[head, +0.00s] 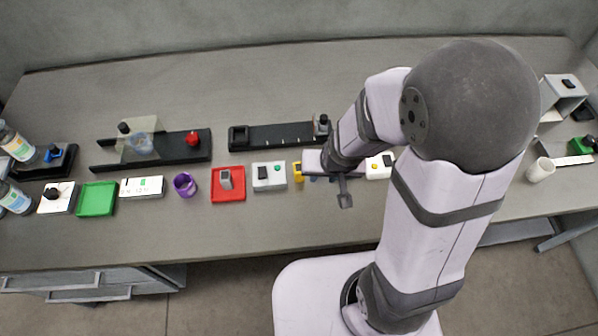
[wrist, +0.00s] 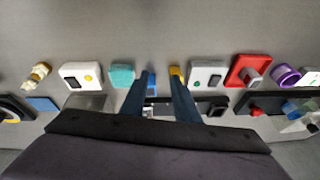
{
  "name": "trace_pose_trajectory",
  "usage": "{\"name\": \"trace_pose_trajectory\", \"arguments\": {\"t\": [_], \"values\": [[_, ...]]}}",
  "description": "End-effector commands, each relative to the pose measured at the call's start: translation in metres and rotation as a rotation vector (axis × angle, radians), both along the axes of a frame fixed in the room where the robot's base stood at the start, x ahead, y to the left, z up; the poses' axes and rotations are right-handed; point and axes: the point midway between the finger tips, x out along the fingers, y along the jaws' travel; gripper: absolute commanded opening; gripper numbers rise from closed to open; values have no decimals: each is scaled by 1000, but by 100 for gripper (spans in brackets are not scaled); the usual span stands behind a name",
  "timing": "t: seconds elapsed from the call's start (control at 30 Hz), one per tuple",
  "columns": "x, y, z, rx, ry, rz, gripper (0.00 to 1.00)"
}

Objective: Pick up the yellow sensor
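The yellow sensor (wrist: 177,72) is a small yellow piece on the table. In the wrist view it sits at the tip of the right-hand finger, which hides part of it. It also shows in the head view (head: 298,172) just left of my gripper's body.
A white box with a dark screen (wrist: 207,73) stands close beside the sensor, then a red tray (wrist: 248,70) and purple cup (wrist: 285,75). A teal block (wrist: 122,75) and white box with yellow button (wrist: 81,75) lie on the other side. A black rail (head: 275,136) is behind.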

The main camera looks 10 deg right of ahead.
Motion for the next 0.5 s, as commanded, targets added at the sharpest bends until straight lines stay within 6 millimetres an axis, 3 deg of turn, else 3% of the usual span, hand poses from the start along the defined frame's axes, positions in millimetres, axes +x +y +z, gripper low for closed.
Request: {"name": "trace_pose_trajectory", "arguments": {"t": [0.2, 0.5], "values": [[42, 20, -42, -14, -199, -13, 28], [72, 35, -68, -55, -458, -3, 28]]}}
